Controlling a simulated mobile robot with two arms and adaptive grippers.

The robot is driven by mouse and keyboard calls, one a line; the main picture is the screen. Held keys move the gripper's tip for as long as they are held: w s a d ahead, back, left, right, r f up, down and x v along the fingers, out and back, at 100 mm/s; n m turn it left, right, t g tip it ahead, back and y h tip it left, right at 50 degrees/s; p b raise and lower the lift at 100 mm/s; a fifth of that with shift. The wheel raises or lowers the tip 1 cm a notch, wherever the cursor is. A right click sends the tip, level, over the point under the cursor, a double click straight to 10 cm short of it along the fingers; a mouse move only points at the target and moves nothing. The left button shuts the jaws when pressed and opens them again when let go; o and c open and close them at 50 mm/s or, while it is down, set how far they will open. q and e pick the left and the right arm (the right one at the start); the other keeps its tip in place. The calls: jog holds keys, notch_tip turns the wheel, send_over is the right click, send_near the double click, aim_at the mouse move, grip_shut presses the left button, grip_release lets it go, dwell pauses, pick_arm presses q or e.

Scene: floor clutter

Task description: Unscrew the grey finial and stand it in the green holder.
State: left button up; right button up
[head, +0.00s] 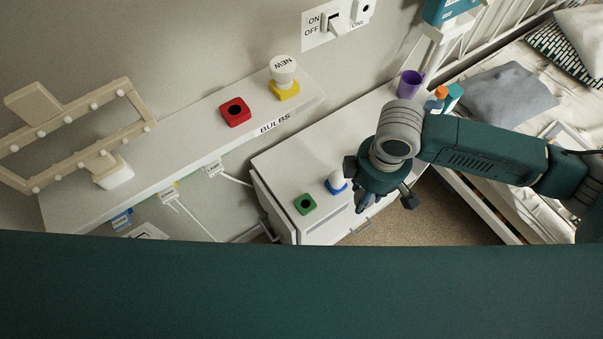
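The green holder (305,204), a small square block with a dark round hole, stands empty on the white cabinet top (290,160) near its front edge. A blue holder (337,188) with a white rounded piece (336,178) in it stands just to its right. My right gripper (376,198) points down over the front of the cabinet, right of both holders. Its fingers are partly hidden by its own body, so whether they are open or hold anything is unclear. I cannot make out the grey finial. My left gripper is not in view.
The shelf marked BULBS carries an empty red holder (235,112) and a yellow holder (285,91) under a white bulb marked NEW (283,69). A beige peg frame (75,125) is left. A purple cup (409,84) stands at the cabinet's back; a bed (520,100) is right.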

jog(key=n, duration=0.1)
jog(key=w+a+n, duration=0.1)
jog(key=n, duration=0.1)
jog(key=a+n+p, duration=0.1)
jog(key=n, duration=0.1)
jog(key=shift+w+f, duration=0.15)
pick_arm(q)
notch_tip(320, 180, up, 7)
jog(key=p, duration=0.5)
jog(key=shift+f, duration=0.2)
pick_arm(e)
jog(key=w+a+f+n, duration=0.1)
jog(key=a+n, duration=0.5)
jog(key=n, duration=0.6)
jog(key=w+a+f+n, duration=0.1)
jog(key=a+n, duration=0.5)
jog(key=n, duration=0.7)
jog(key=shift+w+f, duration=0.1)
jog(key=shift+w, duration=0.05)
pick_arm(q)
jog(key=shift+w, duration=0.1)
pick_arm(e)
jog(key=shift+d, duration=0.1)
